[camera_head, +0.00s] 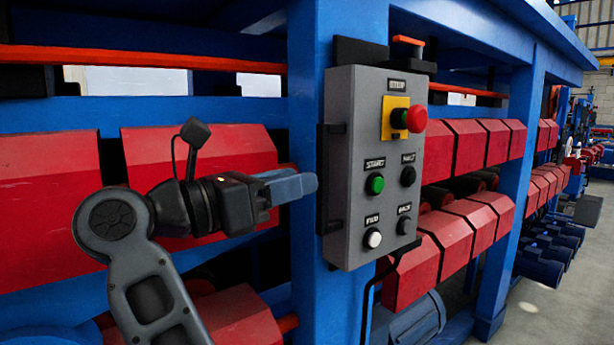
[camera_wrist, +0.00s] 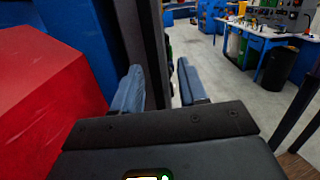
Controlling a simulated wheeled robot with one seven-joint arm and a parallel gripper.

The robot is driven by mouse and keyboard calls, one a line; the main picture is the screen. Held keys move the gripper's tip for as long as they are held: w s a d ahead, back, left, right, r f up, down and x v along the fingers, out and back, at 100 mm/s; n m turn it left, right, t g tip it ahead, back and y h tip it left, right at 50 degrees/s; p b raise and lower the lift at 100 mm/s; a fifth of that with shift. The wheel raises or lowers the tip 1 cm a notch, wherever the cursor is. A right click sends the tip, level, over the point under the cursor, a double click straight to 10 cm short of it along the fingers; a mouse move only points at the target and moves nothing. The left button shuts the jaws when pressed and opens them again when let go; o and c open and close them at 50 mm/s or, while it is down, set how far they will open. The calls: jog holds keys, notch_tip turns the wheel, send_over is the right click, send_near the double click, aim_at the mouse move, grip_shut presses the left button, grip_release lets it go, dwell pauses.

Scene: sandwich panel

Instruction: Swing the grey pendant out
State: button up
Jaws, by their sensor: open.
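The grey pendant (camera_head: 373,165) is an upright control box at the blue post, face turned to the right. It carries a red mushroom button on a yellow plate, a green, a white and two black buttons. A dark upright handle (camera_head: 322,222) is on its left side. My gripper (camera_head: 303,184) is level with the box's middle, fingertips close to that left side. In the wrist view my gripper (camera_wrist: 160,84) has its blue-grey fingers apart, with the dark upright edge of the pendant (camera_wrist: 155,40) seen between them. I cannot tell whether either finger touches it.
The blue post (camera_head: 303,60) stands just behind the pendant. Red angled blocks (camera_head: 192,160) line the blue machine on both sides. An orange rail (camera_head: 150,58) runs above my arm. The wrist view shows open floor (camera_wrist: 232,85) and a blue workbench (camera_wrist: 262,35) beyond.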

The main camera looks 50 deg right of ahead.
aim_at(318, 171)
jog(key=shift+y, duration=0.4)
jog(key=shift+w+r+p+x, duration=0.1)
jog(key=shift+w+p+x, duration=0.15)
jog(key=shift+x, duration=0.9)
jog(key=shift+w+r+p+x, duration=0.1)
jog(key=shift+p+x, duration=0.25)
jog(key=shift+x, duration=0.8)
jog(key=shift+w+r+p+x, duration=0.1)
jog(key=shift+w+p+x, duration=0.15)
jog(key=shift+x, duration=0.95)
jog(key=shift+d, duration=0.15)
grip_shut()
